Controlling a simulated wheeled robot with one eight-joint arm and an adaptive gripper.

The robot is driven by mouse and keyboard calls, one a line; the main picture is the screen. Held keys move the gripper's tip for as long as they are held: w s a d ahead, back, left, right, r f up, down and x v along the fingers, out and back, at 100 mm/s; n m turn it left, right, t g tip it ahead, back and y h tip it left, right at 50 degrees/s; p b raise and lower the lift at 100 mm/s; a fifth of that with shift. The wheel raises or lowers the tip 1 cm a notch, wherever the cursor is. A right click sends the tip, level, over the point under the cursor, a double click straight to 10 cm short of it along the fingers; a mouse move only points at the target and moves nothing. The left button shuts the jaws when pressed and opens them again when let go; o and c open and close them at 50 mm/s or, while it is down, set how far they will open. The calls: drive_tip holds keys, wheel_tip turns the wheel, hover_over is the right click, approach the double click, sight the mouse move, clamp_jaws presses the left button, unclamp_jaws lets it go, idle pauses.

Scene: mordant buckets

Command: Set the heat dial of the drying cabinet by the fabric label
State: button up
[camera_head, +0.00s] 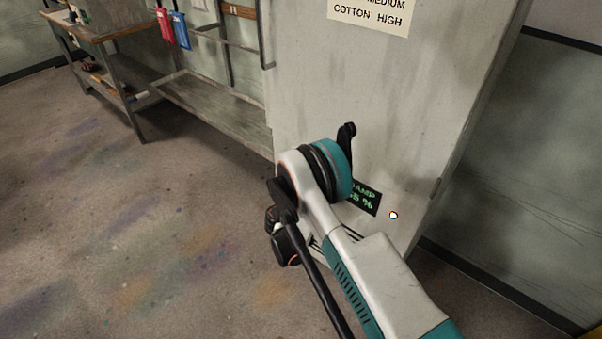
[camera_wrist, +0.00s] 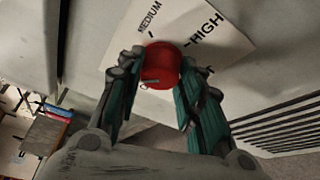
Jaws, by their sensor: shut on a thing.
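The red heat dial (camera_wrist: 160,65) shows in the wrist view on a pale plate (camera_wrist: 190,20) reading MEDIUM and HIGH; a third word is mostly covered. My gripper (camera_wrist: 162,68) has one finger on each side of the dial and is shut on it. I cannot tell clearly where the dial points. In the head view the grey drying cabinet (camera_head: 400,110) stands ahead, and my arm hides the dial. A label (camera_head: 368,14) at its top reads COTTON HIGH, with MEDIUM in the cut-off line above. A dark display (camera_head: 365,197) shows green text, partly covered, ending in a percent sign.
A small light (camera_head: 393,215) glows on the cabinet front. A wooden-topped bench (camera_head: 105,30) stands at the left, near a low grey shelf (camera_head: 215,105). Red (camera_head: 164,25) and blue (camera_head: 180,30) items hang behind. The stained floor (camera_head: 120,220) at left is clear.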

drive_tip(key=shift+m+t, duration=0.4)
drive_tip(key=shift+m, duration=0.6)
drive_tip(key=o, duration=1.1)
drive_tip(key=shift+f, duration=0.1)
drive_tip(key=shift+c, duration=0.2)
